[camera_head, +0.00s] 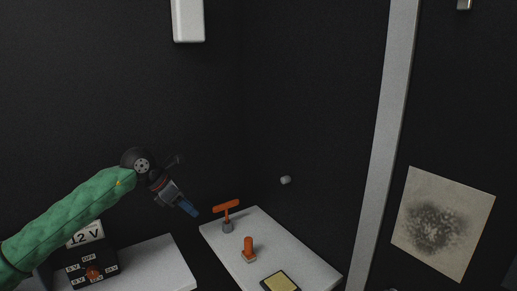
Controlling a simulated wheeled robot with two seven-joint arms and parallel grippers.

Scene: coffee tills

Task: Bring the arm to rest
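My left arm (70,215), in a green sleeve, comes in from the left. My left gripper (188,207) hangs in the air at its end, tilted down and to the right, with blue fingertips. It appears in front of the gap between two light surfaces, left of an orange T-shaped handle (227,209). No object shows in it. The fingers are too small to tell open from shut. My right gripper is not in view.
A light shelf (310,262) bears the T-handle, an orange knob (249,246) and a yellow-topped dark block (281,282). A black dial box (95,270) with a 12 V sign (85,236) stands lower left. Dark walls enclose the corner; a stained sheet (443,222) hangs right.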

